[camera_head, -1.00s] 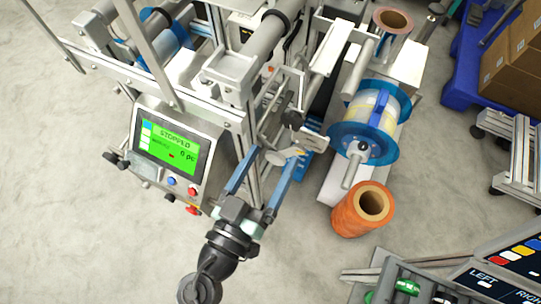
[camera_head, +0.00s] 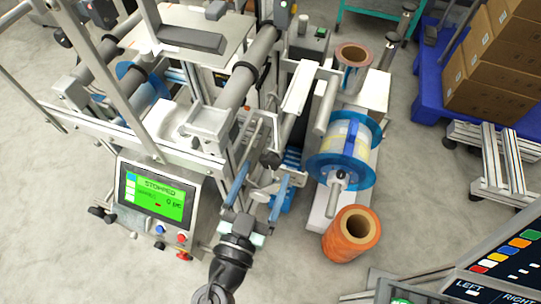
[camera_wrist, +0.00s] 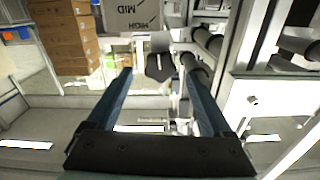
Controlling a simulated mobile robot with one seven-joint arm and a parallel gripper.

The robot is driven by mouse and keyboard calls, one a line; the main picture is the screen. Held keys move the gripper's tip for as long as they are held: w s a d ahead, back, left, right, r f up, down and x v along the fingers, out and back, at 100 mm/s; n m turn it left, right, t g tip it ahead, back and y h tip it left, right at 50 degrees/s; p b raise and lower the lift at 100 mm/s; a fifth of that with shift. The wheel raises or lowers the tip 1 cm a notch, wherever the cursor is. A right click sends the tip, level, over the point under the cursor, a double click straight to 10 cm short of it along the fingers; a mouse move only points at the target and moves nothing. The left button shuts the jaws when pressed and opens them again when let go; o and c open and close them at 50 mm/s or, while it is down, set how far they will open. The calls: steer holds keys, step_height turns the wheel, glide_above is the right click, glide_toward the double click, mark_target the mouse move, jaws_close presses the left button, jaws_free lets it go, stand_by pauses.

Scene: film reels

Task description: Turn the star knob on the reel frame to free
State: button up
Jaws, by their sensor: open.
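The reel frame holds a blue-flanged reel (camera_head: 350,140) on its right side. A black knob (camera_head: 271,160) sits on the frame left of the reel; it looks like the star knob, but its lobes are too small to make out. My gripper (camera_head: 264,172) is open and empty, its blue fingers pointing at the frame just below this knob. In the wrist view, a dark angular part (camera_wrist: 159,67) shows between the fingertips of my gripper (camera_wrist: 157,76), apparently the same knob. I cannot tell whether the fingers are around it or short of it. No contact is visible.
A control box with a green screen (camera_head: 157,199) reading STOPPED stands left of my gripper. An orange roll (camera_head: 351,234) stands on the floor to the right. A grey plate marked HIGH and MID (camera_wrist: 140,17) shows beyond the fingers. Cartons (camera_head: 497,70) stand at the far right.

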mark_target(269, 165)
steer(key=shift+x, duration=2.25)
steer(key=shift+c, duration=0.2)
jaws_close()
steer(key=shift+f+n, duration=0.15)
steer(key=shift+n, duration=0.45)
steer(key=shift+n+b, duration=0.6)
steer(key=shift+n, duration=0.4)
steer(key=shift+o, duration=0.2)
jaws_free()
steer(key=shift+s, duration=0.1)
steer(key=b+v, duration=0.2)
steer(key=v, duration=1.1)
